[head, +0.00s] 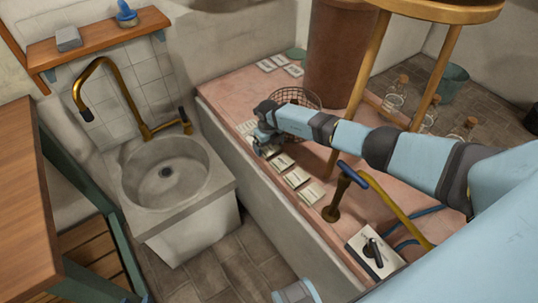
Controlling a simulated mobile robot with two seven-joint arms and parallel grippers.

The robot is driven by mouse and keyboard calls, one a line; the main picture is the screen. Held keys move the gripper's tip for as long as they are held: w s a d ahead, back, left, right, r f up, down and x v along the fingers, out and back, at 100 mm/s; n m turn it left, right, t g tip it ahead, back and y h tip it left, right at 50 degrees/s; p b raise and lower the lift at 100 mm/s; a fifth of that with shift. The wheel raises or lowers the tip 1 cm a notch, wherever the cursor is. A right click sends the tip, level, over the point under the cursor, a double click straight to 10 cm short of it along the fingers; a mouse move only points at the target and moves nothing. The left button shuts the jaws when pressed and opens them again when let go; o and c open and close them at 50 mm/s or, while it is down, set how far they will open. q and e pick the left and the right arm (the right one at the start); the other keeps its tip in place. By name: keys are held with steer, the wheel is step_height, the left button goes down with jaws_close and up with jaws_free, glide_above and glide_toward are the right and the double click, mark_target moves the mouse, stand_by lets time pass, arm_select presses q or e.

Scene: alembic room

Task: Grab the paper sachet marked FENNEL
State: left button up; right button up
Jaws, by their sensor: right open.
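Several pale paper sachets lie flat on a pink ledge (240,90). In the near row are a sachet (281,162), a middle one (296,178) and a lower one (311,194); another (246,128) lies left of my gripper. A further group (280,63) lies at the far end. The print is too small to read, so I cannot tell which is marked FENNEL. My right gripper (267,148) is open, low over the near row, and hides part of it. I cannot tell whether it touches a sachet.
A wire basket (297,97) stands just behind my right gripper, with a brown cylinder (338,55) beyond. A wooden stool (366,75), a brass tap with a blue handle (345,185) and a switch box (375,251) crowd the right. A sink (190,205) stands left.

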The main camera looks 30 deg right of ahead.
steer(key=shift+f, duration=0.1)
steer(key=c, duration=0.6)
steer(key=shift+o, duration=0.2)
